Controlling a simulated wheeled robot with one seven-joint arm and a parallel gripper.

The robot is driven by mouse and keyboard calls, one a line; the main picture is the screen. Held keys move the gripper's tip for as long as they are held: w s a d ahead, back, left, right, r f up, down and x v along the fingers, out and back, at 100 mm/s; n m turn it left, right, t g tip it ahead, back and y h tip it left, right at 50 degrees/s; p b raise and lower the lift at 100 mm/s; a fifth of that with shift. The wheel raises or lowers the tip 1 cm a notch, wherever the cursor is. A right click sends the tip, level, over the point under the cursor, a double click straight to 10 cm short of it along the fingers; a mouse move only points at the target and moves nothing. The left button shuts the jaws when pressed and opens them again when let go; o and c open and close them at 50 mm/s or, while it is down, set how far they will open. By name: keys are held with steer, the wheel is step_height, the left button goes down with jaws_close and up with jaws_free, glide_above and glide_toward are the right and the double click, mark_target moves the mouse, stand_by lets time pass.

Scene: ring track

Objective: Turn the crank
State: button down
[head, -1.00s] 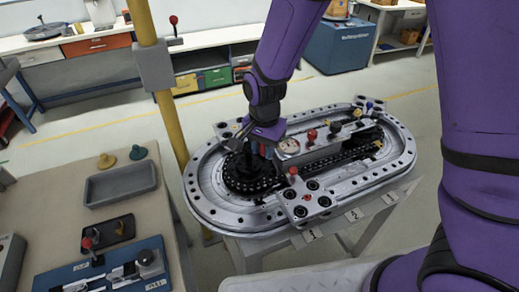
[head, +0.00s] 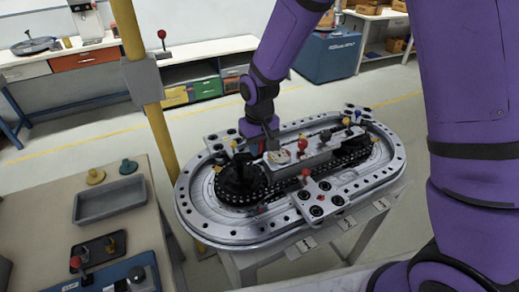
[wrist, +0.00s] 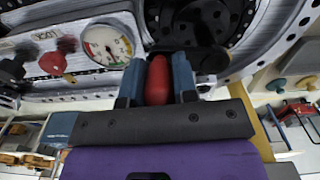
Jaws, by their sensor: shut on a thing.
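The ring track (head: 225,232) stands on a stand, with a black toothed wheel (head: 240,182) and chain at its left end. In the wrist view, my gripper (wrist: 158,82) is shut on the crank's upright red handle (wrist: 158,80), one blue finger on each side. The crank's black arm (wrist: 205,58) runs from beside the handle across the dark wheel. In the head view, my gripper (head: 268,140) is at the far side of the wheel, beside the central box; the handle cannot be made out there.
The central box (head: 312,155) carries a gauge (head: 278,157) and several coloured knobs close to my gripper. A yellow post (head: 150,110) rises left of the track. A workbench with a grey tray (head: 108,200) stands at the left.

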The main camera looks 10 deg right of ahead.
steer(key=shift+w+a+n, duration=0.15)
steer(key=shift+w+n, duration=0.35)
steer(key=shift+n, duration=0.55)
steer(key=shift+w+a+n, duration=0.2)
steer(key=shift+w+n, duration=0.35)
steer(key=shift+n, duration=0.45)
steer(key=shift+w+a+n, duration=0.15)
steer(key=shift+w+n, duration=0.35)
steer(key=shift+n, duration=0.55)
steer(key=c, duration=0.9)
jaws_free()
step_height(320, 180, up, 11)
steer(key=shift+f, duration=0.1)
